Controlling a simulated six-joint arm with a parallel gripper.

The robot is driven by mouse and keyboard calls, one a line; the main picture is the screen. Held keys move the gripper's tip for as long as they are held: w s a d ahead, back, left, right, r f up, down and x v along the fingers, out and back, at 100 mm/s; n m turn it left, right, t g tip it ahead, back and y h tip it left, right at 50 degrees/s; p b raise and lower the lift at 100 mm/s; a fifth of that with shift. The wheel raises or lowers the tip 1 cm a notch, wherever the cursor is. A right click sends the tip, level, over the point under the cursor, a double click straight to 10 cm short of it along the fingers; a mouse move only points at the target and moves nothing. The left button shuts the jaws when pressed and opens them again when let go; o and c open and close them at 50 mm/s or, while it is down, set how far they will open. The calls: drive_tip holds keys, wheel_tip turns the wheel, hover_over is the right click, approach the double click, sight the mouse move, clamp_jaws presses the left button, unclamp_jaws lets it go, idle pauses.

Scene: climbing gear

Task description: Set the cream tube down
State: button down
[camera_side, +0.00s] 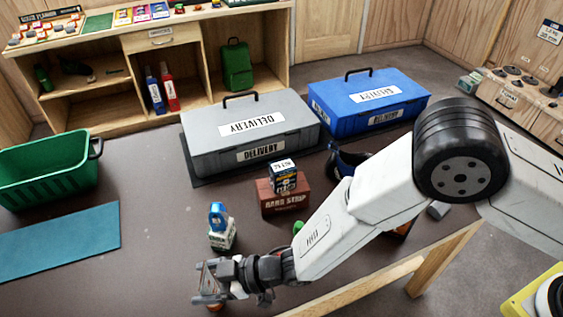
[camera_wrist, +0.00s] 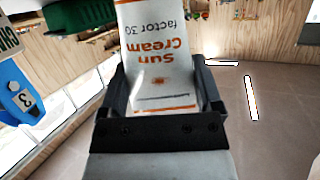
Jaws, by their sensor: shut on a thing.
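The cream tube (camera_wrist: 158,60) is white with orange print reading "Sun Cream factor 30", which appears upside down in the wrist view. My gripper (camera_wrist: 163,90) is shut on it, with one dark jaw on each side; the tube's upper end runs out of the frame. In the side view my gripper (camera_side: 208,283) is low over the front of the dark table, near the bottom edge. The tube is mostly hidden there. A small orange part (camera_side: 215,308) shows just below the jaws. I cannot tell whether the tube touches the table.
A blue item on a small white-green box (camera_side: 222,236) stands close behind my gripper. A small box sits on a red-brown box (camera_side: 283,199) farther right. Grey (camera_side: 210,160) and blue (camera_side: 340,112) delivery cases stand behind. A green crate (camera_side: 40,185) and teal mat (camera_side: 60,242) lie left.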

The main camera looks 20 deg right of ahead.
drive_tip(key=shift+f, duration=0.2)
unclamp_jaws()
drive_tip(key=shift+r, duration=0.25)
drive_tip(key=v, duration=1.2)
idle(0.7)
